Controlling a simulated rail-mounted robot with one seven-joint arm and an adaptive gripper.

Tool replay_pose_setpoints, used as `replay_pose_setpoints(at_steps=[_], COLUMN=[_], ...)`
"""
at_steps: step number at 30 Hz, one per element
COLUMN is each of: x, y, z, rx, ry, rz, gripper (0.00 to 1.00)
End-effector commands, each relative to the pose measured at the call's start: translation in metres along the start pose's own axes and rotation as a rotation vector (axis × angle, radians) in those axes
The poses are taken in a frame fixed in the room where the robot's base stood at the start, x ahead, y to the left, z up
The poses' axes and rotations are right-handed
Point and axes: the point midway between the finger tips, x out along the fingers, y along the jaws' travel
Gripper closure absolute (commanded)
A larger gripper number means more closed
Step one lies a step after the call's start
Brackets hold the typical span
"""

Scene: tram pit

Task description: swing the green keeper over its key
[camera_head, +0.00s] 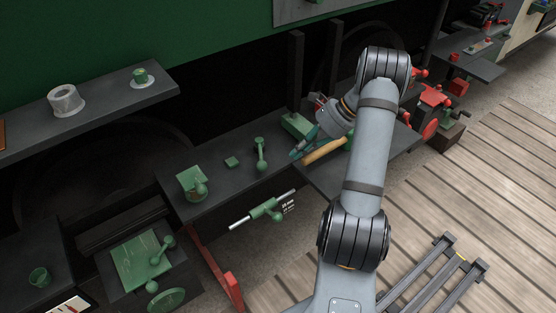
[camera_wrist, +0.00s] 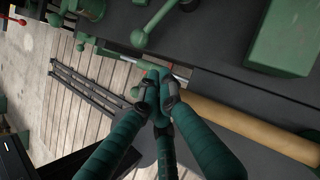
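My gripper (camera_wrist: 158,98) has teal fingers whose dark tips come together, with nothing seen held between them. In the head view my gripper (camera_head: 298,153) hangs over the dark shelf, pointing left. A green ball-ended lever (camera_head: 261,152) stands on the shelf to its left, apart from the fingers. It also shows in the wrist view (camera_wrist: 152,27), beyond the fingertips. This may be the keeper; several green ball-handled parts look alike and I cannot tell for sure. I cannot make out which piece is its key.
A tan wooden handle (camera_head: 324,150) lies close beside the fingers. A green block (camera_head: 298,125) stands behind them. Left are a green block with a ball (camera_head: 192,183) and a green plate (camera_head: 140,260). A green clamp (camera_head: 265,209) sits on a rod at the shelf front.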

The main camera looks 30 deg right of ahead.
Motion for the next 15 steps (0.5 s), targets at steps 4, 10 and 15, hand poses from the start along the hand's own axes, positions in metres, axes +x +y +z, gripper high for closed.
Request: replay_pose_setpoints(at_steps=[4,10,15], x=[0.033,0.054,0.063], y=[0.001,0.001,0.001], z=[0.000,0.017,0.024], rx=[0.003,0.002,0.003], ry=[-0.002,-0.001,-0.001], rz=[0.004,0.002,0.001], gripper=[1.00,1.00,1.00])
